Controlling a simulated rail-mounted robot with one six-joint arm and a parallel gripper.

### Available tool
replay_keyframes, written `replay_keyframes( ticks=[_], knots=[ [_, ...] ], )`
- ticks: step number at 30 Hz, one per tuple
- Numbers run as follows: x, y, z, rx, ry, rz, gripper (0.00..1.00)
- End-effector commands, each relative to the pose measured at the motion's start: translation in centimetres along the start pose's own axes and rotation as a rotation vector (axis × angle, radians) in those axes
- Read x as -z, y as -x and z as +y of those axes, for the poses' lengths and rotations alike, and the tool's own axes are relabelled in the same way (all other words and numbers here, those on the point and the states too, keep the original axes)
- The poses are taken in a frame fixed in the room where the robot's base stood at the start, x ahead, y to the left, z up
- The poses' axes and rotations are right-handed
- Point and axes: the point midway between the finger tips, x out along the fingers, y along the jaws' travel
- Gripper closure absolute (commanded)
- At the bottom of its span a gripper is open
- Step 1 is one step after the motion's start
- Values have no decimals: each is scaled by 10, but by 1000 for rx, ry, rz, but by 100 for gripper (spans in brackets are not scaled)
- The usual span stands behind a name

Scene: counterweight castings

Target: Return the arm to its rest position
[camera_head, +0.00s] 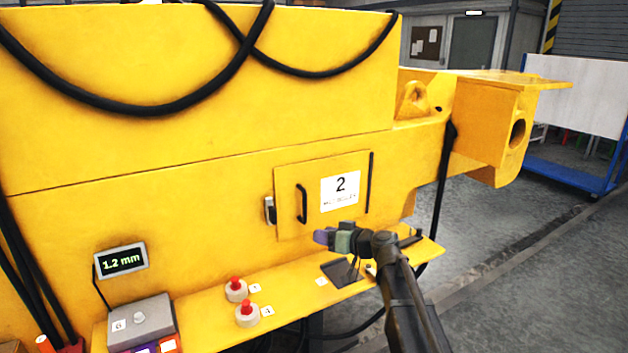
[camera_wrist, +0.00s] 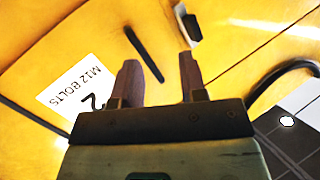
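My gripper (camera_head: 320,237) is in front of the yellow casting, by the lower edge of a square hatch door (camera_head: 283,222) marked 2. In the wrist view my gripper (camera_wrist: 159,62) has its two dark fingers apart, with nothing held between them. The door's black handle (camera_wrist: 145,55) shows between and beyond the fingers; it also shows in the head view (camera_head: 301,203), up and left of my gripper. The door looks shut. Its label (camera_wrist: 75,88) reads "M12 BOLTS". No rest position is marked in either view.
A yellow ledge (camera_head: 210,312) below carries two red buttons (camera_head: 236,289) (camera_head: 247,312), a dark pad (camera_head: 341,272) and a grey box (camera_head: 140,322). A display (camera_head: 121,260) reads 1.2 mm. Black cables (camera_head: 150,110) hang across the casting. Open floor (camera_head: 530,280) lies to the right.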

Motion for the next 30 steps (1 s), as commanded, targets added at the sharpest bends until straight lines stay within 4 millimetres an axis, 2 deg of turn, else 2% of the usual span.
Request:
replay_keyframes(
  ticks=[1, 3, 5, 6, 9, 10, 12, 15, 30],
  knots=[
    [-34, 15, -20, 5, -90, -151, 61],
    [-87, 43, -40, -58, -240, -411, 61],
    [-129, 77, -53, -176, -356, -625, 61],
    [-153, 104, -60, -283, -424, -752, 61],
    [-194, 171, -74, -572, -531, -985, 61],
    [-202, 188, -78, -648, -542, -1031, 61],
    [-211, 219, -84, -773, -535, -1104, 61],
    [-216, 238, -92, -830, -494, -1140, 61],
    [-215, 234, -91, -820, -490, -1136, 61]
  ],
)
